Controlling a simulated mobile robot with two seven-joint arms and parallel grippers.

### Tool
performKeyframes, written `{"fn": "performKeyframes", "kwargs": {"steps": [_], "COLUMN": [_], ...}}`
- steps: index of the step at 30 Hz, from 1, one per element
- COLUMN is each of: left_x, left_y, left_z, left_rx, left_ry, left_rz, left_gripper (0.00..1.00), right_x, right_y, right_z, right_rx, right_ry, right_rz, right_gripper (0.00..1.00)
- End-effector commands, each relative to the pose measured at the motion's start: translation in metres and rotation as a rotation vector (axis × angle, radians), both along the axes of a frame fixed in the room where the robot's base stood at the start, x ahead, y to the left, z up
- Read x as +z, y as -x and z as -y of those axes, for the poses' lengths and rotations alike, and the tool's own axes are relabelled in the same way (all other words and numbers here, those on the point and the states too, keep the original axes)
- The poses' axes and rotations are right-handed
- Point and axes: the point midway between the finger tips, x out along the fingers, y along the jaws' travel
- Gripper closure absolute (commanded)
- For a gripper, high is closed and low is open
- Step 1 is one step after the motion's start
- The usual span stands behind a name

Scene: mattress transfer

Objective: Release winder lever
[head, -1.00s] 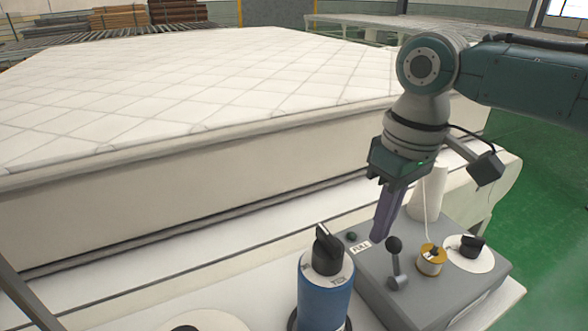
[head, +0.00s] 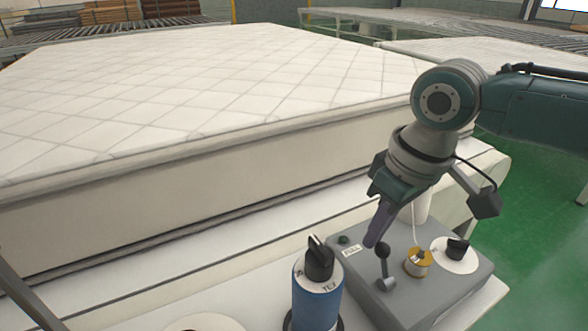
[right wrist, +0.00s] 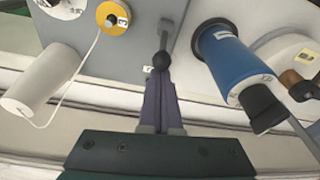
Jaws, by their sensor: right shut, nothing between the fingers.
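The winder lever (head: 385,268) is a dark ball-topped lever on the grey control box (head: 440,300). It also shows in the right wrist view, with its ball (right wrist: 161,60) at my fingertips. My right gripper (head: 370,244) is shut and empty. Its purple fingers point down beside the lever's ball, very close to it; whether they touch cannot be told. A yellow bobbin (head: 418,262) with white thread sits on the box, right of the lever. My left gripper is not in view.
A blue cylinder with a black knob (head: 318,290) stands left of the box. A black dial (head: 457,248) and a white thread cone (head: 415,208) are to the right and behind. A quilted mattress (head: 200,100) fills the back left.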

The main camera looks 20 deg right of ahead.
Motion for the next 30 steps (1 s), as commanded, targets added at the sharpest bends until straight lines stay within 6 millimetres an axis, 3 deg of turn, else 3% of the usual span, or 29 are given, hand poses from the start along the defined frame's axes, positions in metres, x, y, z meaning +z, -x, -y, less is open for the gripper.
{"fn": "performKeyframes", "kwargs": {"steps": [10, 18, 30], "left_x": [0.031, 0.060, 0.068], "left_y": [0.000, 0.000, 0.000], "left_z": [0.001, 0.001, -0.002], "left_rx": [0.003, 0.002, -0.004], "left_ry": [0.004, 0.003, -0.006], "left_rz": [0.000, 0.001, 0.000], "left_gripper": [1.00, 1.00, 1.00], "right_x": [0.008, 0.011, 0.006], "right_y": [0.011, 0.030, 0.054], "right_z": [0.001, 0.002, 0.004], "right_rx": [0.000, 0.000, -0.006], "right_ry": [-0.009, -0.026, -0.052], "right_rz": [0.108, 0.317, 0.630], "right_gripper": [1.00, 1.00, 1.00]}}
